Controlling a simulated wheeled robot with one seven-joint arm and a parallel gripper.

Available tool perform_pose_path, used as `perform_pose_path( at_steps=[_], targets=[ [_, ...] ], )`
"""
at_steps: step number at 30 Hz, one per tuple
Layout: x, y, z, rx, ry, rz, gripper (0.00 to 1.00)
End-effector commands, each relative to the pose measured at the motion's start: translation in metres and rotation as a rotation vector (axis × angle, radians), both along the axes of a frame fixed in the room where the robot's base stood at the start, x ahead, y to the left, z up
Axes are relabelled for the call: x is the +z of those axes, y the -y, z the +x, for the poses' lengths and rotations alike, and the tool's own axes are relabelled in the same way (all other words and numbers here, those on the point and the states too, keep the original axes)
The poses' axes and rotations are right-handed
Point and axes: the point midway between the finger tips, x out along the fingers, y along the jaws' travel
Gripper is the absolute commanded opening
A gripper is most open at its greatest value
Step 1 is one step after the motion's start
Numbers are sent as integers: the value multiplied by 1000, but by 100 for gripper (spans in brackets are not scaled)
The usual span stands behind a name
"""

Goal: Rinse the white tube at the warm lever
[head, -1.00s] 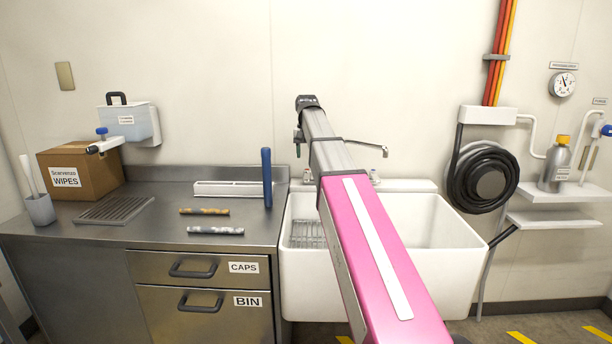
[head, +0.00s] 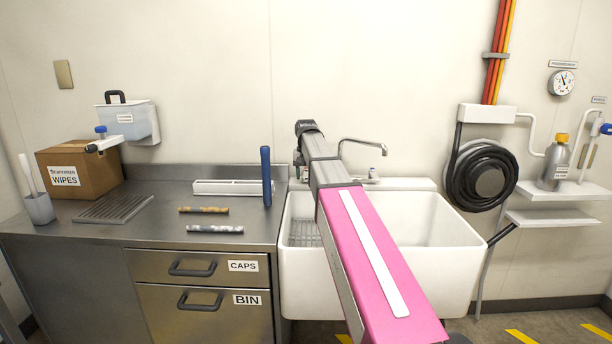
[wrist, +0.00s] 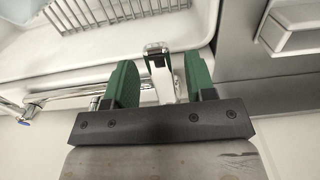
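A pale grey-white speckled tube (head: 215,229) lies on the steel counter; it is the whitest tube I see. A brown-gold tube (head: 203,210) lies behind it, and a blue tube (head: 266,177) stands upright at the rear. My gripper (wrist: 158,72) points down over the back rim of the sink (head: 440,255). Its green fingers are open and hold nothing. A small chrome-and-white tap lever (wrist: 157,55) shows between them, with gaps on both sides; contact is not visible. The other lever (head: 373,174), with a blue end in the wrist view, is right of the spout (head: 362,141).
A white rack (head: 215,188) stands at the counter's back, left of the sink. A wipes box (head: 85,172), drain grate (head: 115,208) and brush cup (head: 40,209) are further left. A coiled black hose (head: 457,185) hangs right. The counter front is mostly clear.

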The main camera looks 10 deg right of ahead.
Motion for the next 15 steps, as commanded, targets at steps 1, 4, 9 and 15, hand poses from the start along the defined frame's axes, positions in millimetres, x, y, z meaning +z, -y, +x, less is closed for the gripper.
perform_pose_path(
  at_steps=[1,4,9,15],
  targets=[
    [0,0,0,0,0,0,35],
    [0,0,0,0,0,0,2],
    [0,-1,0,-6,0,0,0],
    [0,-10,3,-117,0,0,0]
  ],
)
